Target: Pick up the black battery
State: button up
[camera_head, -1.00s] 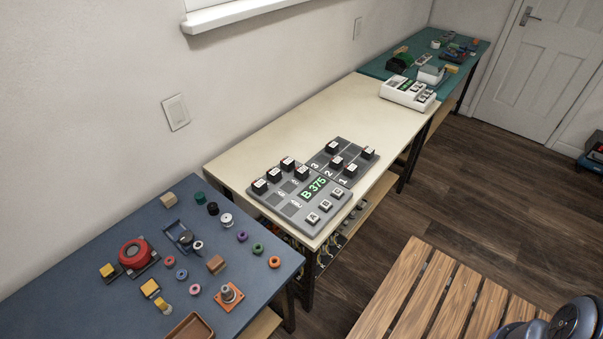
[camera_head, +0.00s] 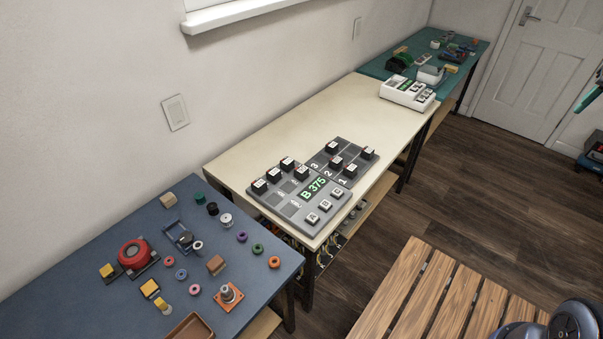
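Several black blocks with white tops stand on a grey board. Three or so are in a row at its left, among them one at the near left end (camera_head: 259,186) and one behind it (camera_head: 287,163). Others stand on the board's far right part, such as one at the back (camera_head: 332,147) and one at the right edge (camera_head: 368,153). I cannot tell from this view which of them is the black battery. No gripper fingers show. A dark part with a teal stripe at the right edge may belong to my arm.
The grey board (camera_head: 283,208) has a "B 375" display and lies on a cream table (camera_head: 290,125). A blue table (camera_head: 85,235) with spools and small parts is at left. A teal table (camera_head: 375,66) is at the back. A slatted wooden surface (camera_head: 425,300) is at lower right.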

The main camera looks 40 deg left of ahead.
jog(key=w+a+f+g, duration=0.1)
jog(key=w+a+f, duration=0.15)
jog(key=a, duration=0.95)
jog(key=w+a+f+g, duration=0.2)
jog(key=a+f, duration=0.2)
jog(key=a, duration=0.7)
jog(key=w+a+f+g, duration=0.15)
jog(key=a+f, duration=0.25)
jog(key=a, duration=0.8)
jog(key=g+h, duration=0.2)
jog(key=g, duration=0.1)
send_near(302, 169)
jog(key=shift+t, duration=0.25)
jog(key=x, duration=0.5)
jog(key=shift+s+d, duration=0.15)
jog(key=shift+s, duration=0.15)
jog(key=shift+x, duration=2.5)
jog(key=shift+w+a, duration=0.1)
jog(key=shift+a, duration=0.15)
jog(key=c, duration=0.8)
